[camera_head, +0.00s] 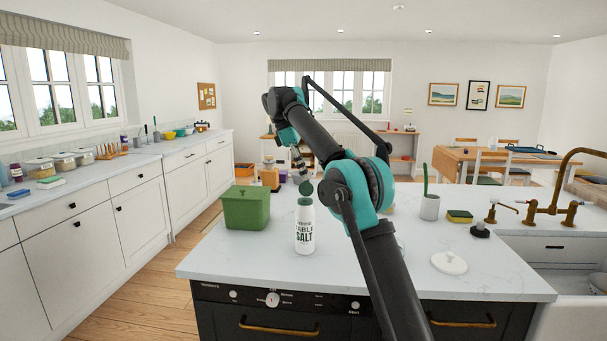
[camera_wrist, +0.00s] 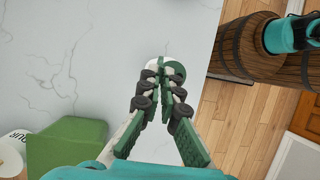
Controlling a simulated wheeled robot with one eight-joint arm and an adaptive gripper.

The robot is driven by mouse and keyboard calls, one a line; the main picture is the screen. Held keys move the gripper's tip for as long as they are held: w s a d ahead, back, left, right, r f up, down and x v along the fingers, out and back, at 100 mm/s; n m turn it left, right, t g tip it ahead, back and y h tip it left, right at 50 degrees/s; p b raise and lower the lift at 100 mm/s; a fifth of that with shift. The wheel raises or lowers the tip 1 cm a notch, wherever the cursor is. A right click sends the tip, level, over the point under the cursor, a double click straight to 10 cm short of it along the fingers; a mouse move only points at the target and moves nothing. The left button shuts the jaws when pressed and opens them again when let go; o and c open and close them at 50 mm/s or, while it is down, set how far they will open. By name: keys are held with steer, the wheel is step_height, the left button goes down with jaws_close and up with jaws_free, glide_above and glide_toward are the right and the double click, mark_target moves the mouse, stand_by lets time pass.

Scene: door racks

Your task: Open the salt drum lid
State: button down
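The salt drum (camera_head: 305,232) is a white bottle labelled "TABLE SALT", upright near the front of the island worktop. A round dark green lid (camera_head: 306,188) shows at its top, just under my gripper (camera_head: 301,172). Whether the lid is seated or tilted up is unclear. In the wrist view, the fingers of my gripper (camera_wrist: 160,78) come close together over the drum's white and green top (camera_wrist: 176,70). Their tips partly hide the top. I cannot tell whether they touch or grip the lid.
A green lidded box (camera_head: 246,208) stands left of the drum. Wooden barrels (camera_wrist: 250,50) stand beyond the worktop edge in the wrist view. The worktop's front left is clear.

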stand_by(0.5)
steer(key=c, duration=1.7)
jaws_free()
steer(key=shift+w, duration=0.1)
steer(key=shift+c, duration=0.2)
